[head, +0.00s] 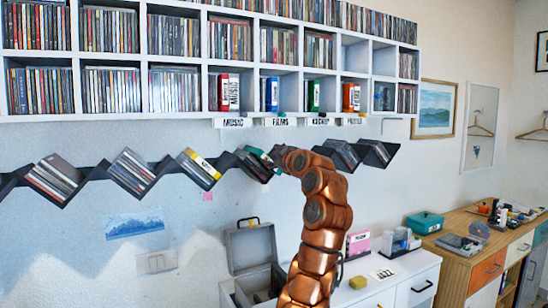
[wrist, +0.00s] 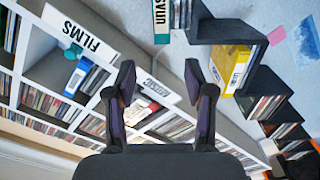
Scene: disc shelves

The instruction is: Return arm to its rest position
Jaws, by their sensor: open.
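My copper arm (head: 325,200) reaches up from the bottom of the head view to the dark zigzag shelf (head: 225,170). My gripper (wrist: 160,82) is open in the wrist view, with two dark fingers apart and nothing between them. In the head view the gripper is mostly hidden by the arm, near the shelf's middle.
A white cubby shelf (head: 208,62) full of discs hangs above, with hanging labels such as FILMS (wrist: 75,33). Below stand an open grey box (head: 251,248), a white cabinet (head: 400,275) and a wooden desk (head: 470,262).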

